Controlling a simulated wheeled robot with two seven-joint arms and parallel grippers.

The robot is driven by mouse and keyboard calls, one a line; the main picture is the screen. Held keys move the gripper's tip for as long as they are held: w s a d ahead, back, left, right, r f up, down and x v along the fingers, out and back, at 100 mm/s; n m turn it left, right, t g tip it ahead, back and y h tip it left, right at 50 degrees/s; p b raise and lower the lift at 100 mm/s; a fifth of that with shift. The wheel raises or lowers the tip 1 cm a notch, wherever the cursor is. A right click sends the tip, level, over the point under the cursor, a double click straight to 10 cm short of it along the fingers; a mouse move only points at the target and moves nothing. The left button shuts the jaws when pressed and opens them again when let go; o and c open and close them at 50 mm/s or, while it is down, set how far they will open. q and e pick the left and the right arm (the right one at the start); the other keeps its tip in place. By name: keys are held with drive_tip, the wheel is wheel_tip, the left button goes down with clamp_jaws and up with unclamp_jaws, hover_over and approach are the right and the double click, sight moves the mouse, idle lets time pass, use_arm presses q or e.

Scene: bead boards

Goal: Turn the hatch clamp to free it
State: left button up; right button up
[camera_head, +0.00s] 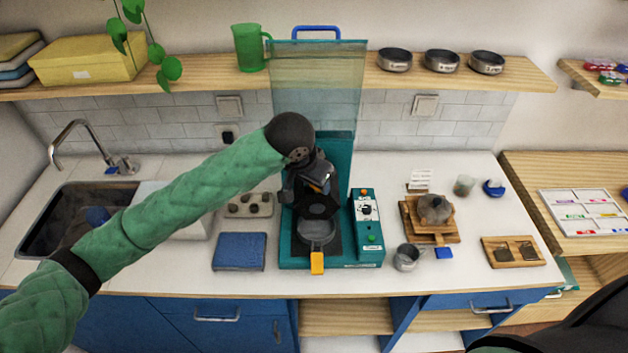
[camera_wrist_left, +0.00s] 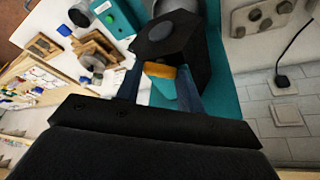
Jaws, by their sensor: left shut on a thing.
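A teal machine (camera_head: 295,252) stands on the counter with a black block (camera_head: 318,205) at its middle. In the left wrist view the black block (camera_wrist_left: 178,47) fills the space ahead of the fingers. An orange lever (camera_wrist_left: 160,70), which looks like the hatch clamp, sticks out from the block between my fingers. My left gripper (camera_wrist_left: 160,82) is shut on this lever. In the head view my left gripper (camera_head: 317,186) is over the top of the block and hides most of the lever. My right gripper is not in view.
A clear raised panel (camera_head: 318,85) stands behind. A grey cup with an orange handle (camera_head: 317,263) sits at the machine's front.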

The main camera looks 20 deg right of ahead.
use_arm(q)
drive_tip(key=n, duration=0.1)
drive_tip(key=n+t+y, duration=0.1)
drive_tip(key=n, duration=0.1)
drive_tip(key=shift+s+d+n, duration=0.15)
drive_tip(key=shift+n, duration=0.15)
drive_tip(key=shift+n+t+y, duration=0.4)
drive_tip(key=shift+n+y, duration=0.2)
drive_tip(key=shift+n, duration=1.2)
drive_tip(key=o, duration=1)
